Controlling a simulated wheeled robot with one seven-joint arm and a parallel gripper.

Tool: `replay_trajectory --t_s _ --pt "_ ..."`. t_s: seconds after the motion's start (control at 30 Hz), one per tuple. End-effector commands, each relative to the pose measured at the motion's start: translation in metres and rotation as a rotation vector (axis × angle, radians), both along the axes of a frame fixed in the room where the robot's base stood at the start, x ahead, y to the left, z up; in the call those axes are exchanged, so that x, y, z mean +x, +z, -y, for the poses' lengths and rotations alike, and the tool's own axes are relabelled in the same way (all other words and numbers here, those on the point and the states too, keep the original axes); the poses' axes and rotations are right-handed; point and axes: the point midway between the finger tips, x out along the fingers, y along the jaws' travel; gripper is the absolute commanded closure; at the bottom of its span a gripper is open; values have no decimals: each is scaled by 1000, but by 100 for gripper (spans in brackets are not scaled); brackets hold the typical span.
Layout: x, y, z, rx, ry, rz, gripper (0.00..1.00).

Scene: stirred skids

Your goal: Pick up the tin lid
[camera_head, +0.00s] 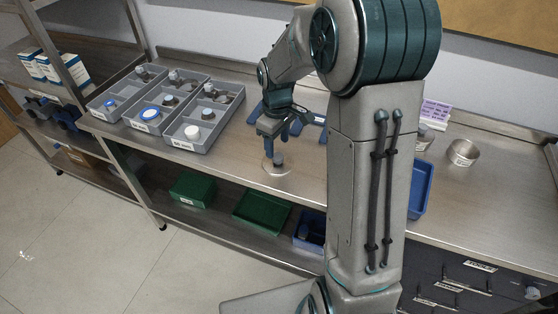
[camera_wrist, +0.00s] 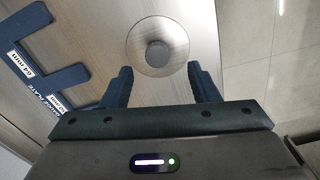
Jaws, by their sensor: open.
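The tin lid (camera_wrist: 140,56) looks like a thin round disc with a grey knob in its middle. It lies flat on the steel bench near the front edge, and it also shows in the head view (camera_head: 268,171). My gripper (camera_head: 277,142) is above it, pointing down. In the wrist view my gripper (camera_wrist: 160,80) is open and empty, with the lid ahead of its two fingertips and the knob roughly centred between them. A gap to the knob shows in the head view; whether the fingertips clear the disc I cannot tell.
Grey divided trays (camera_head: 191,136) with small parts stand left on the bench (camera_head: 240,168). A blue gauge plate (camera_wrist: 45,72) lies near the lid. An open metal tin (camera_head: 463,153) stands at right. Green bins (camera_head: 262,212) sit on the lower shelf. My arm hides the bench's middle.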

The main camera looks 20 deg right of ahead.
Motion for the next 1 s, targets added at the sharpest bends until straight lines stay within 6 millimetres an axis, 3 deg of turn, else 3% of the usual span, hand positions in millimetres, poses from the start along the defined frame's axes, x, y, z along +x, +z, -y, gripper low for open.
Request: replay_trajectory --t_s 0.33,0.63,0.67,0.8,0.83,1.0 --pt "2 -45 1 0 -1 -4 45" --pt "2 -50 1 -1 -1 -1 45" --pt "2 -50 1 -1 -1 -1 51" --pt "2 -50 1 0 -1 -1 90" --pt "2 -50 1 0 -1 -1 94" --pt "2 -50 1 1 -1 -1 94"
